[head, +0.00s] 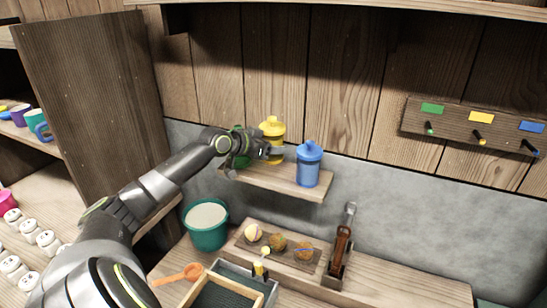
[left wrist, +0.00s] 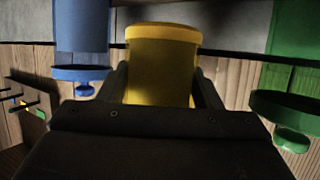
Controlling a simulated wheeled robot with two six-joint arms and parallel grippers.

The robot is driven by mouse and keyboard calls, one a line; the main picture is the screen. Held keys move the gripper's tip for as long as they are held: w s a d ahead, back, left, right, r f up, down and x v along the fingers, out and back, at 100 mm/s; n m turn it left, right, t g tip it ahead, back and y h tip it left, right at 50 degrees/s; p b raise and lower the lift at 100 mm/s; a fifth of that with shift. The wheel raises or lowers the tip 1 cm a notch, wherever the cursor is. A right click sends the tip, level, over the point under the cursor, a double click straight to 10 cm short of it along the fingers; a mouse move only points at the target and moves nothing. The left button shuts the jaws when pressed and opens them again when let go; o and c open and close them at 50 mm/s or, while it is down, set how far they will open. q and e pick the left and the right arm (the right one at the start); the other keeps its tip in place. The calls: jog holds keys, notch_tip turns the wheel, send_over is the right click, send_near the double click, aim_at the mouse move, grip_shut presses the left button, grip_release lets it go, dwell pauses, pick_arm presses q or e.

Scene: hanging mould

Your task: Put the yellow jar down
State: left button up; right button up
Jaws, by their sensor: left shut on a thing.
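The yellow jar (head: 272,129) is upright at the small wall shelf (head: 290,186), between the green and blue jars. My left gripper (head: 266,150) is shut on it, coming from the left and front. In the left wrist view, which looks upside down, the yellow jar (left wrist: 160,62) fills the space between the two fingers. My right gripper is not in view.
The blue jar (head: 308,166) stands on the shelf's right part. The green jar (head: 241,150) is at the left, partly behind my wrist. Below are a teal bucket (head: 206,236) and a wooden board with round items (head: 300,259). A peg rack (head: 475,125) hangs right.

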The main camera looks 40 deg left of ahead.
aim_at(273, 159)
pick_arm(q)
jog(key=f, duration=0.2)
jog(key=f+p, duration=0.1)
jog(key=f, duration=0.1)
jog(key=shift+w+d, duration=0.15)
jog(key=shift+w, duration=0.15)
jog(key=shift+s+f, duration=0.1)
jog(key=shift+f, duration=0.5)
jog(key=o, duration=1.2)
